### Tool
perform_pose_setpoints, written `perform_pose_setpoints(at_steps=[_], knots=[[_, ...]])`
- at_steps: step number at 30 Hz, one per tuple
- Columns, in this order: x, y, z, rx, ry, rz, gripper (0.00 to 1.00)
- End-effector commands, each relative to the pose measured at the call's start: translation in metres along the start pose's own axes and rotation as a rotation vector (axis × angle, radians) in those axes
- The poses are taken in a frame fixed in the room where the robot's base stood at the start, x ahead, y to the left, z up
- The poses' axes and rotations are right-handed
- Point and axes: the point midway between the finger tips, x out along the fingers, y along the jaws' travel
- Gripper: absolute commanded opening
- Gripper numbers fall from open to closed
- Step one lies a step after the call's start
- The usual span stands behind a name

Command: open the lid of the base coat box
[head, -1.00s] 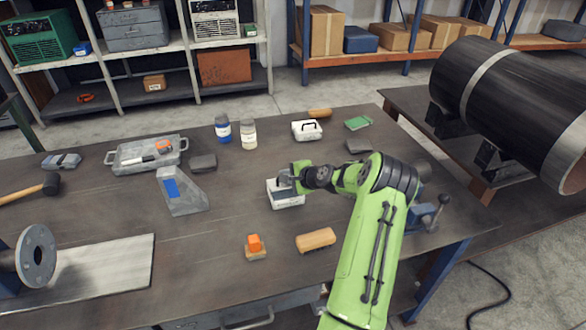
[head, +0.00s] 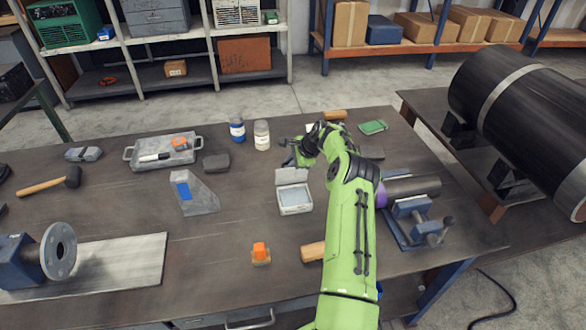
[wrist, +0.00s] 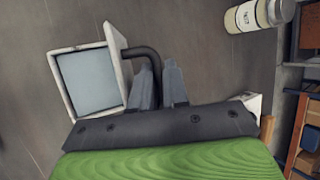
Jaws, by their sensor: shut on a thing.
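A white box (head: 294,199), which I take for the base coat box, stands on the workbench with its lid (head: 291,176) swung up and tilted back at the far side. The pale interior of the box shows in the wrist view (wrist: 86,80), with the lid edge-on (wrist: 116,44) beside it. A black handle (wrist: 153,60) sticks out from the lid. My gripper (wrist: 159,72) is shut on this handle; the grip itself is partly hidden between the fingers. In the head view my gripper (head: 290,153) is just behind the lid. No box label is readable.
A blue bottle (head: 237,129) and a white bottle (head: 262,135) stand behind to the left. A grey wedge (head: 193,193), an orange-topped block (head: 260,254) and a vise (head: 415,220) stand around. Another white box shows partly in the wrist view (wrist: 253,104).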

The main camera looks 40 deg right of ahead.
Motion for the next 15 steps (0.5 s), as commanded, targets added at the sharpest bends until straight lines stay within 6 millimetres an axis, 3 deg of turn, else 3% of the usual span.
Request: perform_pose_setpoints(at_steps=[15], knots=[[0.014, -0.016, -0.006, -0.002, 0.002, -0.006, 0.0]])
